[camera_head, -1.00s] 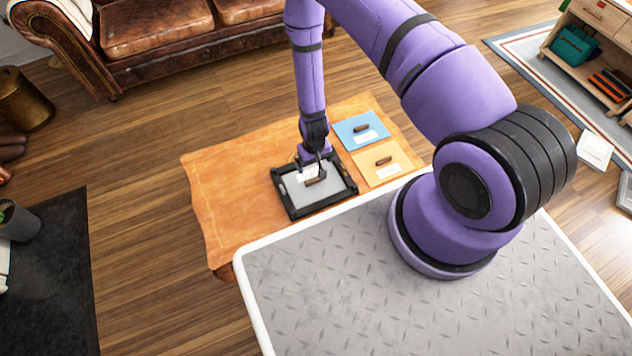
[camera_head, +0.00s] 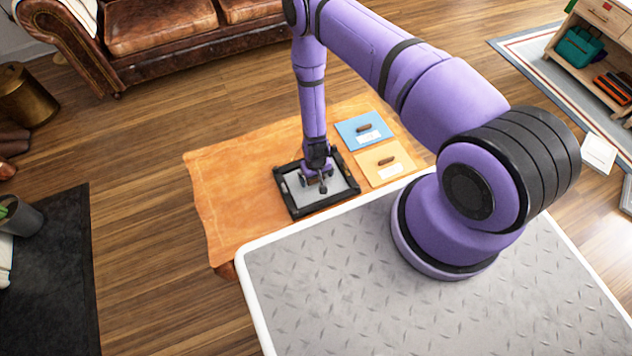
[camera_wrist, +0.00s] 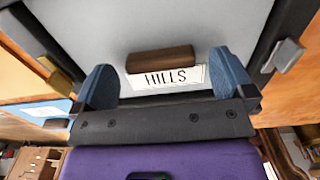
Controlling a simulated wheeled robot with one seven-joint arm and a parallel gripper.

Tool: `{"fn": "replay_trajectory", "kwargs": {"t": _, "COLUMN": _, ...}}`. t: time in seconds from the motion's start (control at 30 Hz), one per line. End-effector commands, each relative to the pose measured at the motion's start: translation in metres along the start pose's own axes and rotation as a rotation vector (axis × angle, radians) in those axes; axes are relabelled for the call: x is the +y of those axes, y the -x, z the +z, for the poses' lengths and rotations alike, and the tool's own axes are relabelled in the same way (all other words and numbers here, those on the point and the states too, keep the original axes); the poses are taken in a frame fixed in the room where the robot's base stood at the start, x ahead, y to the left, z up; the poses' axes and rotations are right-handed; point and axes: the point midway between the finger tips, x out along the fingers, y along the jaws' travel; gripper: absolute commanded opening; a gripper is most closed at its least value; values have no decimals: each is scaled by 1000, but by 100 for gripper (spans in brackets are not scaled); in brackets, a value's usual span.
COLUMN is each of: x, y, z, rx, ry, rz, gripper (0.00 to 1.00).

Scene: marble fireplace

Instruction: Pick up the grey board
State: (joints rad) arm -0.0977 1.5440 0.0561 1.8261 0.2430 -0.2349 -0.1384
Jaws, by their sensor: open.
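The grey board (camera_head: 308,197) lies inside a black frame (camera_head: 313,211) on the wooden table. In the wrist view the grey board (camera_wrist: 205,28) fills the upper middle and bears a brown wooden handle (camera_wrist: 159,59) and a white label (camera_wrist: 168,79) reading "HILLS". My gripper (camera_head: 321,186) is over the board in the head view and hides its handle. In the wrist view my gripper (camera_wrist: 165,82) is open, with one blue-grey finger on each side of the handle, and nothing is gripped. I cannot tell the exact height of the fingertips above the board.
A blue board (camera_head: 355,131) and a light orange board (camera_head: 374,167), each with a brown handle and white label, lie to the right on the wooden table (camera_head: 228,186). The table's left part is clear. A leather sofa (camera_head: 165,55) stands behind.

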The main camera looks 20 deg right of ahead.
Motion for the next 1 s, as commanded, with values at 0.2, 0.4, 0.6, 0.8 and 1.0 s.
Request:
{"fn": "replay_trajectory", "kwargs": {"t": 0.2, "x": 0, "y": -11, "z": 0, "rx": 0, "ry": -1, "rz": 0, "gripper": 100}}
{"fn": "replay_trajectory", "kwargs": {"t": 0.4, "x": 0, "y": -11, "z": 0, "rx": 0, "ry": -1, "rz": 0, "gripper": 93}}
{"fn": "replay_trajectory", "kwargs": {"t": 0.6, "x": 0, "y": -11, "z": 0, "rx": 0, "ry": -1, "rz": 0, "gripper": 47}}
{"fn": "replay_trajectory", "kwargs": {"t": 0.8, "x": 0, "y": -10, "z": 0, "rx": 0, "ry": -1, "rz": 0, "gripper": 47}}
{"fn": "replay_trajectory", "kwargs": {"t": 1.0, "x": 0, "y": -5, "z": -1, "rx": 1, "ry": 0, "rz": 0, "gripper": 47}}
